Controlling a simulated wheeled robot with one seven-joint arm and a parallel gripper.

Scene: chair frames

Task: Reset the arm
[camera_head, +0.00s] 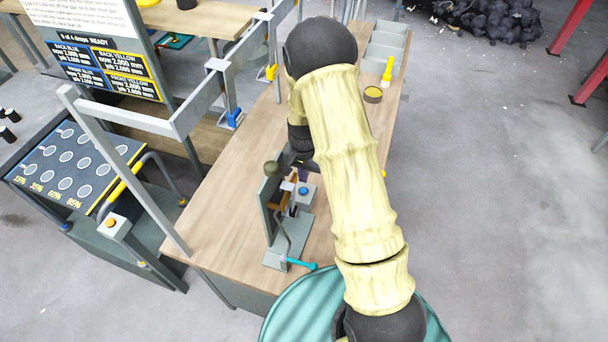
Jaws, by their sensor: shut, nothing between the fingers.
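My arm (350,150) rises from the bottom of the view, bends at a dark elbow joint near the top, and comes back down behind its pale yellow link. My gripper (288,161) is the dark end just left of that link. It is shut and seems empty, though the link hides part of it. It is above or just behind a grey bench fixture (275,256) with an upright plate, a blue button and a turquoise handle. I cannot tell whether the two touch.
The wooden bench (215,215) is mostly clear left of the fixture. Grey posts and rails (205,100) stand along its left side. A yellow bottle-like item (387,71), a round tin (373,95) and a grey divided tray (384,47) are at the far end. A sloped panel (75,165) is at left.

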